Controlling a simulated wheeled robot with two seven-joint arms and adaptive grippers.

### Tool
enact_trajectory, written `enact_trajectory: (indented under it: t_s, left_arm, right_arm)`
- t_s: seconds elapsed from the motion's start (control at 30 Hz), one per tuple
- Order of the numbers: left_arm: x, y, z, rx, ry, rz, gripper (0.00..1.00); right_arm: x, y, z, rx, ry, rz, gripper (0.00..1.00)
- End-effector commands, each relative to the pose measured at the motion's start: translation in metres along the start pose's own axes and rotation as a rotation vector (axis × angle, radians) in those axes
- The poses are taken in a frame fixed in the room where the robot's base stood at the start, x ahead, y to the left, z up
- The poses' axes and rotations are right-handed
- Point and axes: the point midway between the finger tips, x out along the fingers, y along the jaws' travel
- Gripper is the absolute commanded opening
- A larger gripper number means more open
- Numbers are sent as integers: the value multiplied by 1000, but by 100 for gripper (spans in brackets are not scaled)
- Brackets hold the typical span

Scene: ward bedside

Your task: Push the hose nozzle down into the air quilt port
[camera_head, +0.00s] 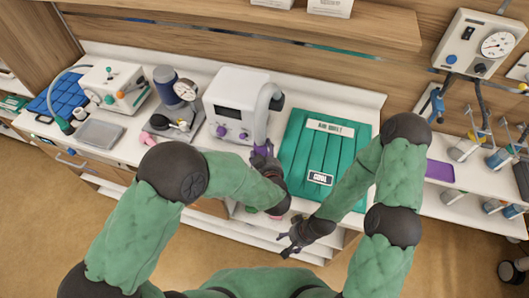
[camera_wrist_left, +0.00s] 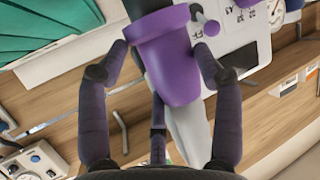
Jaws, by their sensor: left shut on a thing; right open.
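The air quilt (camera_head: 296,142) is a green, ribbed pad on the white counter, with a label reading "AIR QUILT"; part of it shows in the left wrist view (camera_wrist_left: 50,22). I cannot make out its port. The purple hose nozzle (camera_wrist_left: 172,60) sits between the fingers of my left gripper (camera_wrist_left: 161,52), which is shut on it. In the head view that gripper (camera_head: 262,154) is just left of the quilt, partly hiding the nozzle. The pale grey hose (camera_head: 262,115) runs from the nozzle up to the white blower unit (camera_head: 229,92). My right gripper (camera_head: 287,240) is open and empty, in front of the counter.
A blood-pressure gauge stand (camera_head: 168,90), a white box (camera_head: 112,86), a metal tray (camera_head: 98,133) and a blue pad (camera_head: 64,95) stand to the left. A wall gauge unit (camera_head: 478,42) and a purple tray (camera_head: 439,171) are on the right.

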Motion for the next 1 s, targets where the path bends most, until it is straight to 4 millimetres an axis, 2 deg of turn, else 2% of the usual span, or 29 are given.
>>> enact_trajectory:
  t_s: [1.0]
  left_arm:
    - [7,-1,16,0,1,0,17]
  right_arm:
    - [13,5,0,0,0,0,62]
